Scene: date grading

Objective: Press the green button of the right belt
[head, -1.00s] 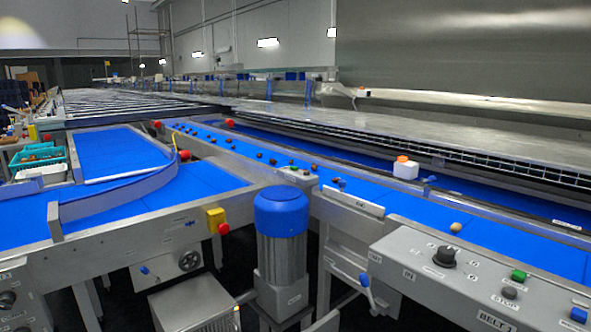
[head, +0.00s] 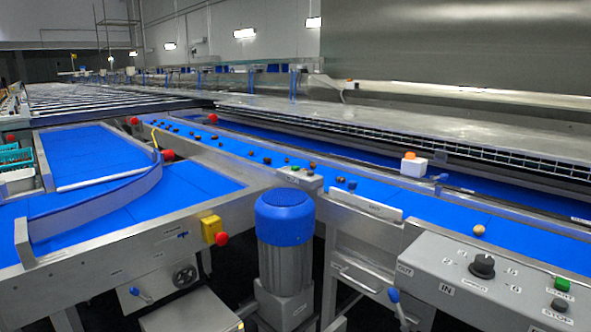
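The green button (head: 562,284) sits on the grey control box (head: 460,278) at the lower right of the head view, with a small label beside it. A dark stop button (head: 559,305) lies just below it, and a black rotary knob (head: 483,266) is to its left. The right belt (head: 370,190) is blue, carries several dark dates and one pale one (head: 479,230), and runs from the far left to the right edge behind the box. My gripper is not in view.
A motor with a blue cap (head: 285,217) stands between the two belts. A yellow box with a red emergency button (head: 214,232) is on the left belt's frame. A blue-knobbed lever (head: 394,296) sticks out below the control box. Dark floor gaps show beneath the frames.

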